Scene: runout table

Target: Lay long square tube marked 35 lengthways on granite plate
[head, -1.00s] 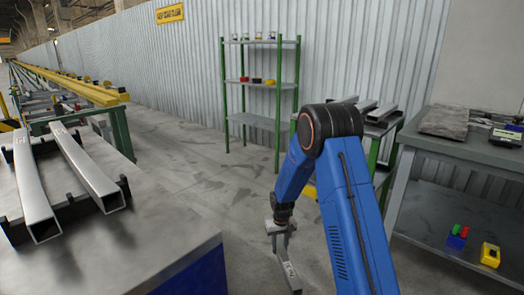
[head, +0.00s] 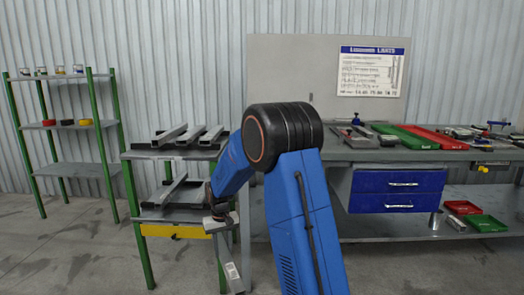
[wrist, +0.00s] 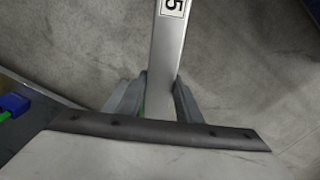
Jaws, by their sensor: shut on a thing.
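My gripper (head: 218,222) hangs low in front of the green-legged stand, shut on a long grey square tube (head: 231,264). The tube slants downward from the jaws, and a white label shows near its lower end. In the wrist view the tube (wrist: 168,50) runs between the two fingers (wrist: 153,98). Its label shows a 5; the rest of the marking is cut off by the frame edge. I cannot make out the granite plate in the head view; my arm covers part of the bench.
The green-legged stand (head: 134,193) holds short tubes (head: 190,136) on top and more below. A grey bench (head: 400,154) on the right carries tools, a green tray (head: 405,136) and a red tray (head: 436,137). A shelf rack (head: 70,125) stands left. Floor (head: 90,250) at front left is clear.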

